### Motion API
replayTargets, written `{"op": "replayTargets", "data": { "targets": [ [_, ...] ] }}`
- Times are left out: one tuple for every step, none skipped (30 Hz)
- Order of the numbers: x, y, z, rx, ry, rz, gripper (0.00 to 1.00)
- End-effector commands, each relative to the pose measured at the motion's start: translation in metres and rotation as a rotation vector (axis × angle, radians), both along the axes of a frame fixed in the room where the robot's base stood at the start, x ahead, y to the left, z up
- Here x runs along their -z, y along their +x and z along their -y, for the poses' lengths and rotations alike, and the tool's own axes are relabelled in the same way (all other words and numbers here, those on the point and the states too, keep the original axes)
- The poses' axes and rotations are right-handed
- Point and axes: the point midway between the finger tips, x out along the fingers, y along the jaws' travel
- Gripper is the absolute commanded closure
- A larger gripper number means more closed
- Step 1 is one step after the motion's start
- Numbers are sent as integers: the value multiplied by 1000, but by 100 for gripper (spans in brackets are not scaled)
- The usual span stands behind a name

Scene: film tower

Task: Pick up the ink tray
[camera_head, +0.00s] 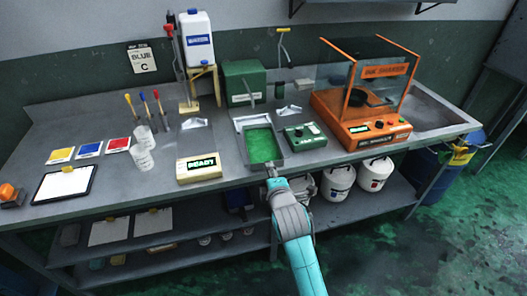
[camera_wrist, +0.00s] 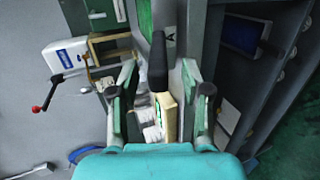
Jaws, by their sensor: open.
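The ink tray (camera_head: 264,145) is a grey rectangular tray with bright green ink, lying flat near the front edge of the workbench in the head view. Part of its green surface (camera_wrist: 145,17) shows at the top of the wrist view. A black handle (camera_wrist: 157,62), apparently the tray's, points toward me between my fingers in the wrist view. My gripper (camera_wrist: 159,78) is open, with one finger on each side of the handle in the picture and visible space beside it. In the head view my gripper (camera_head: 272,174) is at the tray's front edge and hides the handle.
The workbench (camera_head: 228,150) carries a beige box reading READY (camera_head: 199,168) left of the tray and a green control box (camera_head: 305,136) close on its right. An orange ink machine (camera_head: 365,120) stands further right. White buckets (camera_head: 337,183) sit below the bench.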

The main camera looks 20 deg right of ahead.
Motion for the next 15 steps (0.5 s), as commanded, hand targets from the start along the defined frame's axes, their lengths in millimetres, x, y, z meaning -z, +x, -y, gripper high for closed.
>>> {"op": "replayTargets", "data": {
  "targets": [
    [2, 7, 1, 1, 0, -1, 52],
    [3, 12, 2, 1, 1, -1, 52],
    [5, 18, 2, 1, 1, 0, 52],
    [6, 21, 3, 1, 1, 0, 52],
    [8, 25, 3, 0, 1, 0, 52],
    [10, 30, 3, 0, 1, -1, 52],
    [10, 33, 3, 0, 1, 0, 52],
    [11, 35, 4, 0, 0, 0, 52],
    [13, 37, 4, 0, 0, 0, 52],
    [13, 39, 4, 0, 0, 0, 52],
    [13, 40, 4, 0, 0, 0, 52],
    [14, 40, 4, 0, 0, 0, 52],
    [14, 40, 4, 0, 0, 0, 52],
    [14, 40, 4, 0, 0, 0, 52],
    [14, 40, 4, 0, 0, 0, 52]
  ]
}}
